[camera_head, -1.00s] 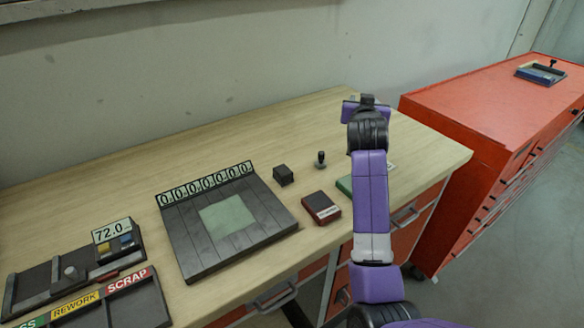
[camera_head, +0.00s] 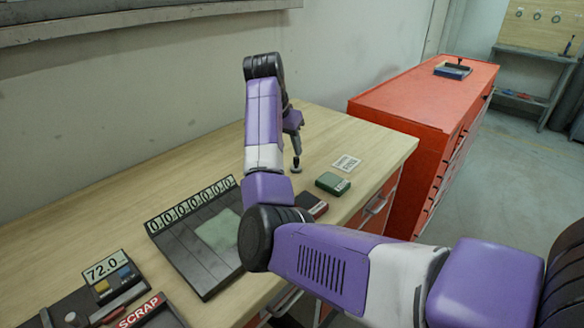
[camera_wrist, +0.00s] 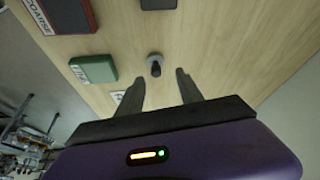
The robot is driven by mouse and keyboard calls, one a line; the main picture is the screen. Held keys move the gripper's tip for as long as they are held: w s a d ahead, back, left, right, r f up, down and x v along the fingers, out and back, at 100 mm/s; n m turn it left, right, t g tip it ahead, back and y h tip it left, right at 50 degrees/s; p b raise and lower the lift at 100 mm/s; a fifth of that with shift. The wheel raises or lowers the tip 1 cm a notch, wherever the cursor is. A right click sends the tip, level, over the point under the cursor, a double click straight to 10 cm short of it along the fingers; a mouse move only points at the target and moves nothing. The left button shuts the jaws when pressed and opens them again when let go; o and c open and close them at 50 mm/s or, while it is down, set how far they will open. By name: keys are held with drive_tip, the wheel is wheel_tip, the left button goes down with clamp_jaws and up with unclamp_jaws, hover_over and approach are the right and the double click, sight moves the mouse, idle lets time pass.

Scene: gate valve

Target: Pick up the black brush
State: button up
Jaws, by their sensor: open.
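A small upright piece with a black handle and a round pale base (camera_wrist: 155,66) stands on the wooden bench. It may be the black brush, but its shape does not settle this. In the wrist view it appears just beyond and between the fingertips of my gripper (camera_wrist: 159,76), which is open and empty. In the head view, my gripper (camera_head: 292,124) points down above the piece (camera_head: 296,168), partly hidden by my arm. I cannot tell the exact gap between them.
The green block (camera_head: 333,182) and white card (camera_head: 346,162) lie to the right on the bench (camera_head: 330,130). A dark red block (camera_head: 312,204) and the grey counting board (camera_head: 170,232) are nearer. A red cabinet (camera_head: 400,95) carries a blue tray (camera_head: 452,70).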

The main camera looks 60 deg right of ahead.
sight(296, 158)
drive_tip(key=shift+s+d+p+x, duration=0.1)
drive_tip(key=shift+s+p+x, duration=0.1)
drive_tip(key=shift+x, duration=0.95)
drive_tip(key=shift+s+d+p+x, duration=0.1)
drive_tip(key=shift+p+x, duration=0.05)
drive_tip(key=shift+x, duration=1)
drive_tip(key=shift+s+d+p+x, duration=0.1)
drive_tip(key=shift+s+p+x, duration=0.1)
drive_tip(key=shift+x, duration=0.95)
drive_tip(key=shift+r, duration=0.15)
clamp_jaws()
